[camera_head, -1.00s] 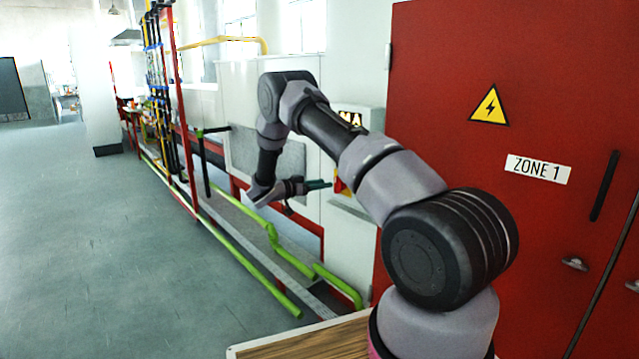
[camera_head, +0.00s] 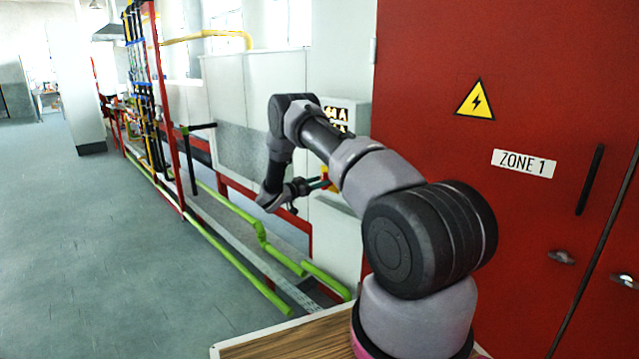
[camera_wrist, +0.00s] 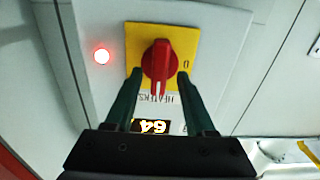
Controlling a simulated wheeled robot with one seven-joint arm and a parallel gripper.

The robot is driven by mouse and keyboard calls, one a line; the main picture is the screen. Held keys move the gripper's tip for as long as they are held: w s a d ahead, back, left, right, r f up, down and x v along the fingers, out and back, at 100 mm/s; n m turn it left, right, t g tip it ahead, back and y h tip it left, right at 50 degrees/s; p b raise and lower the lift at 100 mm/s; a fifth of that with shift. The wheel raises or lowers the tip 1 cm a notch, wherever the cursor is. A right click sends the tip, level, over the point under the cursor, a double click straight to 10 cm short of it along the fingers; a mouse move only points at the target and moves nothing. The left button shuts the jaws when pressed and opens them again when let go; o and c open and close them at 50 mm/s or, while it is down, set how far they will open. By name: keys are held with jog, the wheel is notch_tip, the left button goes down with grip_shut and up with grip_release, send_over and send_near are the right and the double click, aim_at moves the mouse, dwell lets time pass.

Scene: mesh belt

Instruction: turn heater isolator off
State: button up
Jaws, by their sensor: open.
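The heater isolator is a red rotary knob (camera_wrist: 157,62) on a yellow plate (camera_wrist: 187,40) marked "HEATERS", upside down in the wrist view. Its grip lies along the picture's vertical, with a white pointer line at the lower end. The "0" mark is to the right of the knob. My gripper (camera_wrist: 158,76) is open, with one dark green finger on each side of the knob's lower part. I cannot tell whether the fingers touch it. In the head view, my gripper (camera_head: 320,184) is at the yellow plate (camera_head: 326,172), and the arm and fingers partly hide the knob.
A red "ZONE 1" cabinet (camera_head: 430,60) stands to the right. Green pipes (camera_head: 262,240) run low beside the panel. The floor at left is clear.

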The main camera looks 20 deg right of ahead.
jog(key=shift+d, duration=0.2)
grip_shut()
